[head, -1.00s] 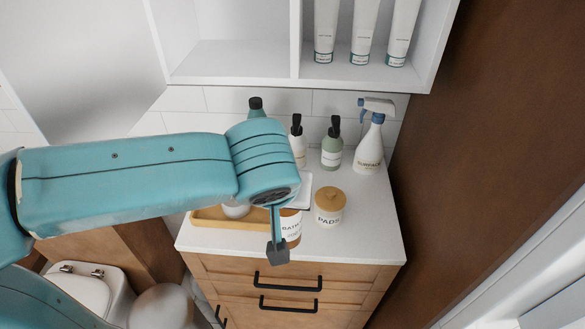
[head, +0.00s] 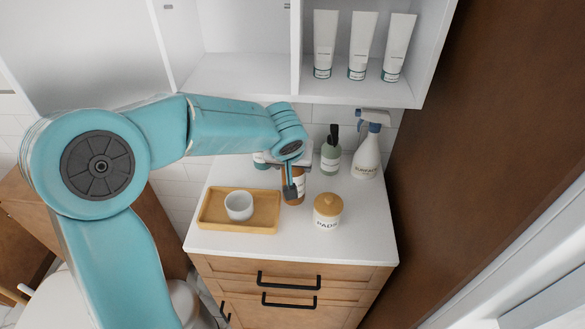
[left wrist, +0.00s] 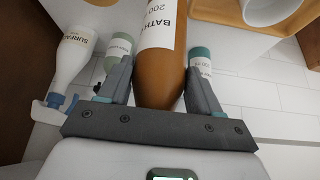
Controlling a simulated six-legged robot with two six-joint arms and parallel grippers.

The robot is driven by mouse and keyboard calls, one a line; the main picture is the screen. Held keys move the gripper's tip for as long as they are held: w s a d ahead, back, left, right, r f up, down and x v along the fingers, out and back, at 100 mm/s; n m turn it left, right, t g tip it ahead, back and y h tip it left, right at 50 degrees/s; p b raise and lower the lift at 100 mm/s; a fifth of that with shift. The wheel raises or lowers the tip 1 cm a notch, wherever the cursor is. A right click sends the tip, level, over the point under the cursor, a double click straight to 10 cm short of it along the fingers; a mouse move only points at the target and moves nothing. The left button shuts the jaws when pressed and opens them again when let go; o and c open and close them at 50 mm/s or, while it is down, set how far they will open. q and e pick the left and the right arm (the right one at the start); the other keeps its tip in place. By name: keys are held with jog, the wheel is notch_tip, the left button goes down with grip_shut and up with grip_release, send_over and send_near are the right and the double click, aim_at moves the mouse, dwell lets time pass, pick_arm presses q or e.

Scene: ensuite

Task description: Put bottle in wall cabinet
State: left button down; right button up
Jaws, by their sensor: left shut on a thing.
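My left gripper (head: 290,190) is shut on the brown bottle (head: 298,183) over the countertop, between the tray and the lidded jar. In the left wrist view the brown bottle (left wrist: 162,60), with a white "BATH" label, sits between the two fingers (left wrist: 160,85). Whether its base touches the counter is hard to tell. The white wall cabinet (head: 297,50) hangs above the counter. Its left compartment (head: 240,72) looks bare in the part that shows; its right one holds three white tubes (head: 358,45). My right gripper is out of view.
A wooden tray (head: 210,215) with a white cup (head: 239,205) stands left on the counter. A "PADS" jar (head: 327,211) is right of the bottle. A green pump bottle (head: 331,155) and spray bottle (head: 367,155) stand at the back. A dark wooden wall (head: 480,140) bounds the right.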

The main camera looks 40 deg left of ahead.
pick_arm(q)
jog(key=f, duration=0.2)
jog(key=shift+w+a+f+p, duration=0.1)
jog(key=shift+w+f+p, duration=0.15)
jog(key=shift+f+p, duration=0.15)
jog(key=shift+s, duration=0.1)
jog(key=shift+f+b, duration=0.2)
jog(key=shift+b, duration=0.1)
jog(key=c, duration=0.6)
grip_release()
jog(key=o, duration=0.4)
